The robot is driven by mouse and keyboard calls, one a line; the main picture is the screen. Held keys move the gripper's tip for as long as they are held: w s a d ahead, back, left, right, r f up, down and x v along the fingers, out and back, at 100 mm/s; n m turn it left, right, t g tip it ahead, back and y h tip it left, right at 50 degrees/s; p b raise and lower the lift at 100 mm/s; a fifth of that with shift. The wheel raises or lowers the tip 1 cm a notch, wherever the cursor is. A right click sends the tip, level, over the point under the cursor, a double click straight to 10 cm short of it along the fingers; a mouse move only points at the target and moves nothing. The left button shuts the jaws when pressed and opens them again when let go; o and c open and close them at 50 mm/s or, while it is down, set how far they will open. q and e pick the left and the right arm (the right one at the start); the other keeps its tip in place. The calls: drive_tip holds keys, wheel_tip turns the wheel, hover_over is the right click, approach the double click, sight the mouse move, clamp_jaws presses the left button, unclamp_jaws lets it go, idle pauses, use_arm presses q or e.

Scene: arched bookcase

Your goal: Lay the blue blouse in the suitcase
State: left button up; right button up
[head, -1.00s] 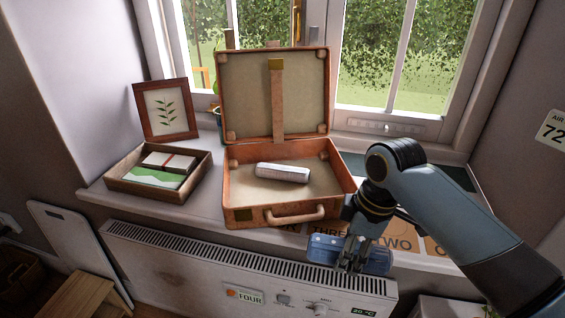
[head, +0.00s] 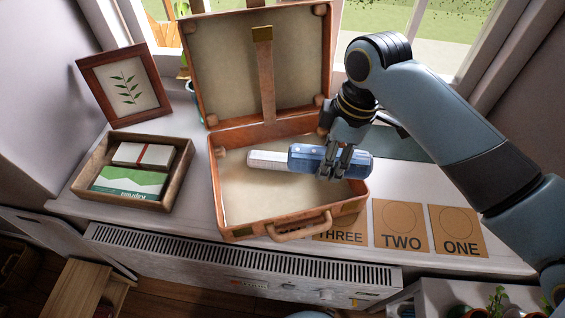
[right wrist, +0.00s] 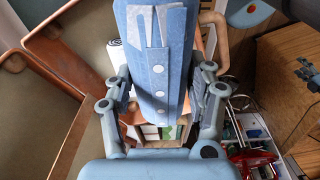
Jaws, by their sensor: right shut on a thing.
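The blue blouse (head: 307,157) is a folded or rolled bundle. My right gripper (head: 334,172) is shut on it and holds it over the right part of the open suitcase (head: 232,215). In the right wrist view the blouse (right wrist: 154,62) shows its collar and white buttons between the fingers of the right gripper (right wrist: 160,100). A white rolled garment (head: 266,160) lies in the suitcase, just left of the blouse. I cannot tell whether the blouse touches it or the suitcase floor. My left gripper is not in view.
The suitcase lid stands open at the back. A wooden tray (head: 78,180) with a boxed item and a green-and-white packet is on the left, before a framed leaf picture (head: 122,88). Cards marked THREE, TWO (head: 400,228) and ONE (head: 458,232) lie at the right.

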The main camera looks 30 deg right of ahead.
sight(293, 144)
drive_tip(key=shift+w+a+f+b, duration=0.15)
drive_tip(key=shift+w+a+f, duration=0.75)
drive_tip(key=shift+w+f, duration=0.55)
drive_tip(key=shift+w+a+f+b, duration=0.2)
drive_tip(key=shift+w+a+f, duration=0.85)
drive_tip(key=shift+f, duration=0.65)
drive_tip(key=shift+w+a+f+b, duration=0.15)
drive_tip(key=shift+w+a+f, duration=0.65)
drive_tip(key=shift+w+f, duration=0.65)
drive_tip(key=shift+s+f, duration=0.15)
drive_tip(key=shift+f, duration=0.6)
drive_tip(key=o, duration=1.2)
drive_tip(key=shift+o, duration=0.2)
drive_tip(key=r, duration=0.4)
drive_tip(key=d+r+p, duration=0.1)
drive_tip(key=r, duration=0.3)
drive_tip(key=s+r, duration=0.1)
drive_tip(key=r, duration=0.4)
drive_tip(key=shift+s+d, duration=0.1)
drive_tip(key=shift+d, duration=0.15)
